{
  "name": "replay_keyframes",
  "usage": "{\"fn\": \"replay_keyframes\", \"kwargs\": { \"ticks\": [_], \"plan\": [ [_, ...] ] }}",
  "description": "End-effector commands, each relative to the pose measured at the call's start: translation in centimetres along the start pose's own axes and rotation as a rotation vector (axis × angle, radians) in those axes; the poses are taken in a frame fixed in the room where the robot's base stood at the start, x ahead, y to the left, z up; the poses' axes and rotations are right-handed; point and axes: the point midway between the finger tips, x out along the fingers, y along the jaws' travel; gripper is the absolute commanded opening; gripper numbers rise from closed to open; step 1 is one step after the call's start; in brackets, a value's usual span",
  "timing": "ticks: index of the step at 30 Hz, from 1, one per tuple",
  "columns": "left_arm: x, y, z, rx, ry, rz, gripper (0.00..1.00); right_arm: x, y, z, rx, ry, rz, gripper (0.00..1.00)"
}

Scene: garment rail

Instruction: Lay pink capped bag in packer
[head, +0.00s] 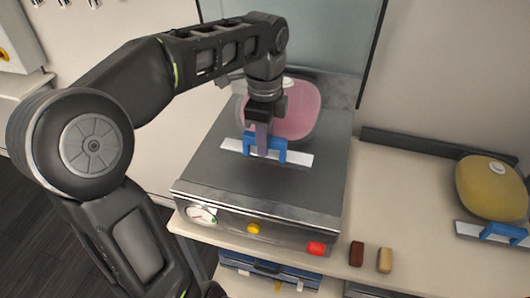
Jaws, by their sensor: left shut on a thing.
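The pink capped bag (301,110) is at the back of the packer's dark top, partly hidden behind my left gripper and arm. A white cap shows at its upper edge. A white strip with a blue handle (280,156) is at its near side. My left gripper (262,148) points down and is shut on the blue handle. The packer (215,165) is a metal box with a dial, a yellow button and a red button on its front. I cannot tell whether the bag touches the packer's top. My right gripper is not in view.
A yellow capped bag (490,188) with its own white strip and blue handle lies on the bench (400,215) at the right. A brown block (356,254) and a tan block (385,260) stand near the front edge. A glassy panel (320,40) rises behind the packer.

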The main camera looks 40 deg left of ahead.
Motion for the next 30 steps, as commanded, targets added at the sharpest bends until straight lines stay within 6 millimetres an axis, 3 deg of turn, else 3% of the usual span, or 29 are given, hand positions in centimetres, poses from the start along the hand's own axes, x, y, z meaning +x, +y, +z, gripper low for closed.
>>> {"fn": "replay_keyframes", "kwargs": {
  "ticks": [7, 17, 28, 29, 30],
  "plan": [
    [0.2, 0.0, 0.0, 0.0, 0.0, -0.002, 0.0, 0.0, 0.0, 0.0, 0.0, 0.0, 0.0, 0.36],
    [3.6, -0.3, -0.1, 0.0, 0.001, -0.002, 0.0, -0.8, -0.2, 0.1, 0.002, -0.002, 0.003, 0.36],
    [4.2, -0.4, -0.1, 0.001, 0.0, -0.003, 0.0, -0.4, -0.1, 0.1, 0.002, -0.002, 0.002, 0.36],
    [4.2, -0.3, 0.0, 0.0, 0.0, 0.0, 0.22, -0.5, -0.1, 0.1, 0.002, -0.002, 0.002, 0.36],
    [4.1, -0.3, 0.0, 0.0, 0.0, 0.0, 0.26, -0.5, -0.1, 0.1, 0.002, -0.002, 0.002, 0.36]
  ]
}}
